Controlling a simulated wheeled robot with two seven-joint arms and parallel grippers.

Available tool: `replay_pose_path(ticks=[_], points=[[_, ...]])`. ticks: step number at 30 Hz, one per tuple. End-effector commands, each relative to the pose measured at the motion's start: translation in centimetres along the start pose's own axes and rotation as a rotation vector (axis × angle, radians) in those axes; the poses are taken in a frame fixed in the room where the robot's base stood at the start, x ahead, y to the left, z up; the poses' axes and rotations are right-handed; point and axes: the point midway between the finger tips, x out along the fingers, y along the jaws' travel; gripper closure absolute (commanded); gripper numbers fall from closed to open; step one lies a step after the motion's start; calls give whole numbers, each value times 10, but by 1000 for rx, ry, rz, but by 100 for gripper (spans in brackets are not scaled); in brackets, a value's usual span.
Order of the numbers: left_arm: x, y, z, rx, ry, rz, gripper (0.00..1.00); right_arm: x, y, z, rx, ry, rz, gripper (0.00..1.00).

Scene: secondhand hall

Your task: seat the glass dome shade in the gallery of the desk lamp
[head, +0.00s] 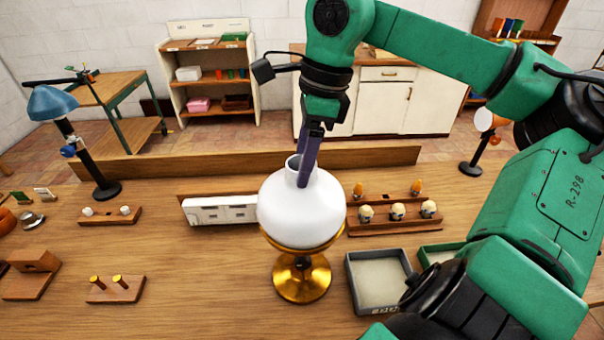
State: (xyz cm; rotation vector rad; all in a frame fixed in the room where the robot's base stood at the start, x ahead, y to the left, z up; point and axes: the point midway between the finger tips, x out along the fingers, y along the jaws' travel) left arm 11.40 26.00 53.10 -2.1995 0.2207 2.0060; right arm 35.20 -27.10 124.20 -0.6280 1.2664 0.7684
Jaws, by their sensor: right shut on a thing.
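The white glass dome shade (285,212) is round with a short open neck at the top. My right gripper (305,175) comes down from above and is shut on the wall of that neck. The shade looks upright, directly over the brass desk lamp (301,280). The lamp's gallery (298,249) shows as a gold rim along the shade's underside. I cannot tell whether the shade rests fully in it, because the shade hides the inside of the gallery. My left gripper is not in view.
A white slotted piece (222,211) stands just left of the shade. A wooden rack (385,228) with several small knobs and a grey tray (377,301) are to the right. A blue lamp (52,103) stands at left.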

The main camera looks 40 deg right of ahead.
Motion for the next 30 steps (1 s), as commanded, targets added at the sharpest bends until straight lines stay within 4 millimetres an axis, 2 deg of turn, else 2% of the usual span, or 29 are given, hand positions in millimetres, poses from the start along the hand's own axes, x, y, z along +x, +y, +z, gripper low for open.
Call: replay_pose_path(ticks=[1,3,12,16,20,27,30], points=[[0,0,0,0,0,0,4,0,0,0,0,-1,-1,29],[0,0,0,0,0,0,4,0,0,0,0,0,-1,3],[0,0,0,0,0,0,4,0,0,0,0,1,0,2],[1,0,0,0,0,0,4,-9,-1,0,2,1,-2,2],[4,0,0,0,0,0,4,-36,-1,0,3,1,-5,2],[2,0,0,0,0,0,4,-109,-1,0,4,1,-5,2],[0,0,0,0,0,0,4,-131,-1,0,3,0,-3,2]])
